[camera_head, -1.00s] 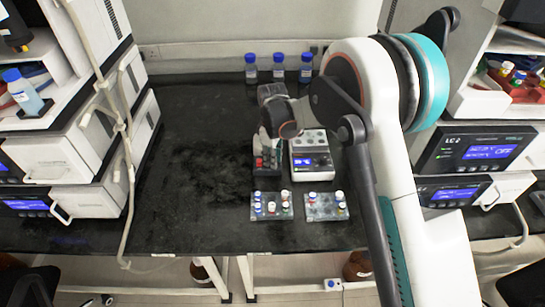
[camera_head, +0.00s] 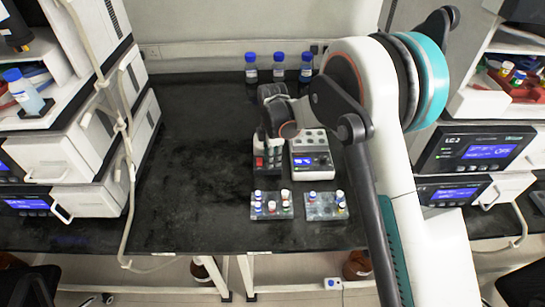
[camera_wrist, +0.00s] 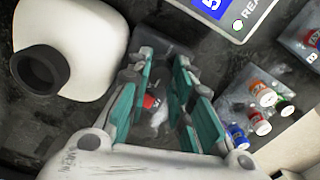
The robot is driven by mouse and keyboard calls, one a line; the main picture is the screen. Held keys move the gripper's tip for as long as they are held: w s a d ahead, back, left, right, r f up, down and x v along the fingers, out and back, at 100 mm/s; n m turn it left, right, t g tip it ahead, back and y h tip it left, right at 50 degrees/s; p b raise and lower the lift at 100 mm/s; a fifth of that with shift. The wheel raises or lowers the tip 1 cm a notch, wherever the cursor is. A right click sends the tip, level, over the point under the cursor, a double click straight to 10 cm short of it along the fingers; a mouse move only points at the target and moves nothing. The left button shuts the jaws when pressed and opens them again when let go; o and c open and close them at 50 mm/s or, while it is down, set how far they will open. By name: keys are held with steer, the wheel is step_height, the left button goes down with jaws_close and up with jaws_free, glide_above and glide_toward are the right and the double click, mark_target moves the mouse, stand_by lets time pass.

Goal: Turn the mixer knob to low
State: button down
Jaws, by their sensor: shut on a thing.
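The mixer (camera_head: 260,170) is a small dark box with a red switch (camera_head: 260,162), standing left of a white block unit. My gripper (camera_head: 268,135) is over the back of the mixer in the head view, pointing down. In the wrist view its teal-padded fingers (camera_wrist: 158,85) stand on either side of a narrow gap at the mixer. The red switch (camera_wrist: 151,101) and a pale patch show in the gap. My gripper is shut on the mixer knob, which the fingers mostly hide. I cannot read the knob's setting.
The white block unit (camera_head: 313,165) with a lit display stands close on the right. Two vial racks (camera_head: 271,213) (camera_head: 326,214) sit in front. Several blue-capped bottles (camera_head: 278,70) stand at the back wall. The bench's left side (camera_head: 195,170) is clear.

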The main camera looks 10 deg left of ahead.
stand_by(0.3)
steer(key=c, duration=1.7)
jaws_free()
step_height(320, 180, up, 12)
